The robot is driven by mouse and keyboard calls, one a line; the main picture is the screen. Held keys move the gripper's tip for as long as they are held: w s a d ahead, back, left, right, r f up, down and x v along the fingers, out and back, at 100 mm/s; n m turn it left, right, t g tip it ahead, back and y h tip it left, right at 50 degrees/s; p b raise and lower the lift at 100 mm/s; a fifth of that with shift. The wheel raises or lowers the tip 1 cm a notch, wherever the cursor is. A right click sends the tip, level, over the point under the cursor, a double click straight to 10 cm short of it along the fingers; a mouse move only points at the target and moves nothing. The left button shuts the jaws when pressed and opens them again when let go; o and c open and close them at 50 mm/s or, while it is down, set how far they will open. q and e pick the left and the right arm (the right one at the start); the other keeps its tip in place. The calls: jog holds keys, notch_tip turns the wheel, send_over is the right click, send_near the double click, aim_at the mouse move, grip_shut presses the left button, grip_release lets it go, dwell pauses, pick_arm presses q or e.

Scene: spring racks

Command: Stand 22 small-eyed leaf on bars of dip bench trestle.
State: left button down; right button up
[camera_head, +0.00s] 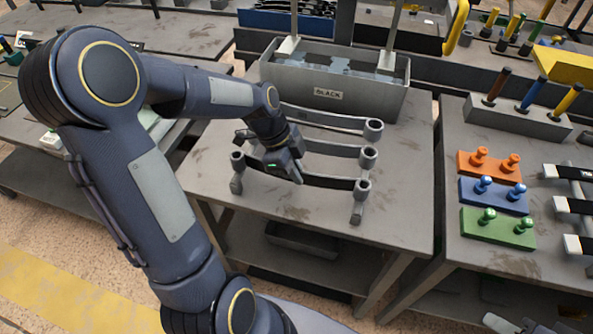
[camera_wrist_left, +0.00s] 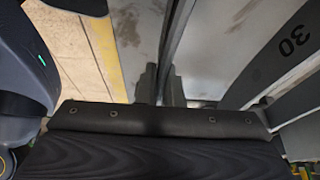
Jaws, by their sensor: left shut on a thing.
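In the head view my left gripper (camera_head: 284,170) is over the left part of the trestle on the middle bench. It is shut on the front dark leaf (camera_head: 330,182), whose right eye (camera_head: 362,185) is at the trestle's front right. The gripper hides part of this leaf, and I cannot read its number. Two grey leaves with eyes lie behind it: a middle leaf (camera_head: 335,149) and a back leaf (camera_head: 325,116). The trestle's front right foot (camera_head: 357,213) shows on the bench. In the left wrist view a grey leaf marked 30 (camera_wrist_left: 270,60) is at the right.
A grey tank labelled BLACK (camera_head: 330,98) stands behind the trestle. Orange (camera_head: 487,165), blue (camera_head: 490,195) and green (camera_head: 495,229) blocks with knobs sit on the right bench. Bare bench top (camera_head: 405,195) lies right of the trestle. My left arm covers the left side.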

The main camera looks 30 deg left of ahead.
pick_arm(q)
jog(key=shift+f+b, duration=0.4)
jog(key=shift+b, duration=0.15)
dwell(0.4)
jog(key=c, duration=1)
grip_release()
jog(key=shift+r+p, duration=2.35)
jog(key=shift+r, duration=1.15)
